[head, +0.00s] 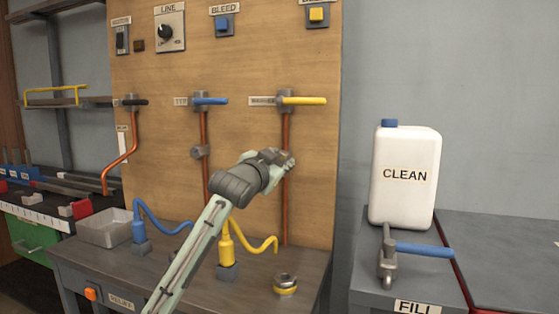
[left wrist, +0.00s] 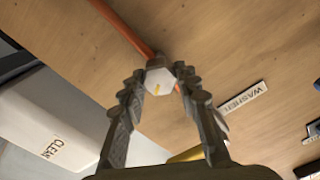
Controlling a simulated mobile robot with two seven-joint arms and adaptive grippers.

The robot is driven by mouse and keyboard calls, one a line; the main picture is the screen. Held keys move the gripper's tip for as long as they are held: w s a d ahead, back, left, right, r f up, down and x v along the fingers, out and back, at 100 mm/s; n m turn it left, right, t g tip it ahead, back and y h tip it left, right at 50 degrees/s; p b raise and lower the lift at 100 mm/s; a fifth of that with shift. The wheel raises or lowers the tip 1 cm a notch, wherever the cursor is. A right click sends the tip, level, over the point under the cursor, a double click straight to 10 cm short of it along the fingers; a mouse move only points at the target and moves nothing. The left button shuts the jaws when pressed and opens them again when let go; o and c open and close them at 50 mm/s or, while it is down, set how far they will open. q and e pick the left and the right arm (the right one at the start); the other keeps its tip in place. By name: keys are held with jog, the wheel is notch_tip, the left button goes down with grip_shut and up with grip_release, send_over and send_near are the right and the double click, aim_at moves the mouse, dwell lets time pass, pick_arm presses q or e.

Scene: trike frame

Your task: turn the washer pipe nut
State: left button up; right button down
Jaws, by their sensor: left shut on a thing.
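The washer pipe (head: 285,210) is a copper-red pipe running down the wooden board below a valve with a yellow lever (head: 303,100). My left gripper (head: 284,160) is at the pipe's middle and hides most of the nut in the head view. In the left wrist view the pale, faceted nut (left wrist: 158,76) with a small yellow mark sits between the fingertips of my left gripper (left wrist: 161,84), which is shut on it. The washer pipe (left wrist: 124,27) leads away from the nut there, and the WASHER label (left wrist: 242,99) is to the right. My right gripper is not in view.
A similar grey nut (head: 200,151) is on the middle pipe, left of my gripper. A yellow hose (head: 245,242) and a metal ring piece (head: 285,284) are on the bench below. A white CLEAN jug (head: 404,190) stands at the right.

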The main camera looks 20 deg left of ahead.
pick_arm(q)
jog(key=m, duration=1.2)
jog(key=shift+f, duration=0.15)
dwell(0.5)
jog(key=o, duration=1.2)
jog(key=shift+c, duration=0.2)
jog(key=s, duration=1.2)
jog(key=shift+a, duration=0.15)
